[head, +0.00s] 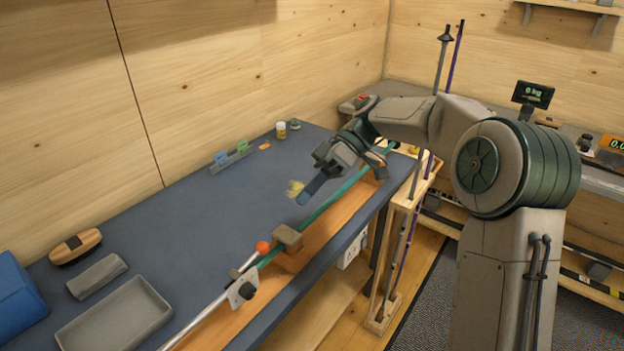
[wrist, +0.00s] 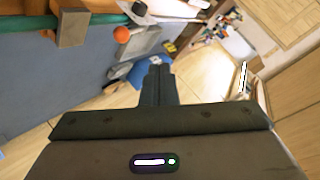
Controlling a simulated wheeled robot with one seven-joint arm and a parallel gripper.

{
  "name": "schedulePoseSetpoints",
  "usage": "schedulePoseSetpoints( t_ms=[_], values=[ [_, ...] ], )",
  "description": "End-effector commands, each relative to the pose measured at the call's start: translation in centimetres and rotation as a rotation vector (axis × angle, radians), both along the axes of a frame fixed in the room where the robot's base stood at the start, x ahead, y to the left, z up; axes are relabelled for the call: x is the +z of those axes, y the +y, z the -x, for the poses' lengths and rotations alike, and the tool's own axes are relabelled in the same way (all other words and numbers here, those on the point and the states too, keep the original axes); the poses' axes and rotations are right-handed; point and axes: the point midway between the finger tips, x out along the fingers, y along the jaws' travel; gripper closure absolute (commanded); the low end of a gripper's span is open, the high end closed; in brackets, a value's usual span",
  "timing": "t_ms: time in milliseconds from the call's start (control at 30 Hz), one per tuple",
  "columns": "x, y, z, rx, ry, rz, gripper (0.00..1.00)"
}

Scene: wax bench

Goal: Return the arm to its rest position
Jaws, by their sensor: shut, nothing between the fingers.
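My arm reaches from the right over the blue-grey bench top (head: 190,215) in the head view. My gripper (head: 304,198) hangs over the bench near its front edge, beside a long green ski-like bar. In the wrist view my gripper (wrist: 158,68) has its two dark fingers together with nothing between them. A small yellowish item (head: 295,188) shows right beside the fingertips in the head view; I cannot tell whether it lies on the bench behind them.
The green bar (head: 330,203) rests along the bench front on brown blocks (head: 288,237), near an orange ball (head: 262,247). A grey tray (head: 115,318), a brush (head: 75,246) and a blue box (head: 18,295) stand at left. A wooden rack (head: 400,225) holds poles at right.

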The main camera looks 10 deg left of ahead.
Motion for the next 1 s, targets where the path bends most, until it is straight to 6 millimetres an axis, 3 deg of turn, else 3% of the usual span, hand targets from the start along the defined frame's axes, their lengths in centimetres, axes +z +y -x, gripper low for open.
schedulePoseSetpoints(
  t_ms=[167,367,700,1000],
  values=[
    [-0.1,-0.2,0.3,-0.022,-0.005,0.038,1.0],
    [-1.1,-2.6,2.7,-0.196,-0.034,0.307,1.0],
    [-3.4,-11.3,8.0,-0.738,-0.129,0.793,1.0],
    [-5.2,-19.4,13.4,-1.267,-0.201,0.974,1.0]
  ],
)
